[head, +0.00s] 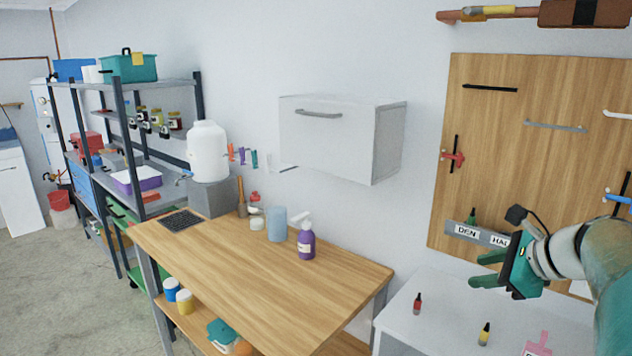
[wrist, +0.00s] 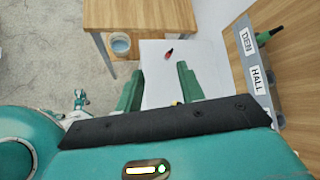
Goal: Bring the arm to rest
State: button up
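My gripper (head: 476,270) is at the right of the head view, raised above the white table (head: 400,323) and in front of the wooden panel. Its two green fingers are spread apart with nothing between them. In the wrist view the fingers (wrist: 159,82) also stand apart, with the white tabletop showing in the gap. My arm reaches in from the right edge of the head view.
A red bottle (head: 417,304), a yellow bottle (head: 484,334) and a pink item (head: 538,344) are on the white table. A labelled grey rack (head: 484,237) is on the panel (head: 480,150) close behind my gripper. A wooden workbench (head: 340,273) stands left.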

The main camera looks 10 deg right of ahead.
jog(key=s+a+f+n+g, duration=0.2)
jog(key=a+n, duration=0.4)
jog(key=a, duration=0.2)
jog(key=s+a+f+n+g, duration=0.2)
jog(key=a+n, duration=0.3)
jog(key=a, duration=0.3)
jog(key=s+a+f+n+h, duration=0.3)
jog(key=s+a+f+n, duration=0.2)
jog(key=n, duration=1)
jog(key=shift+s+a, duration=1.7)
jog(key=shift+a, duration=0.6)
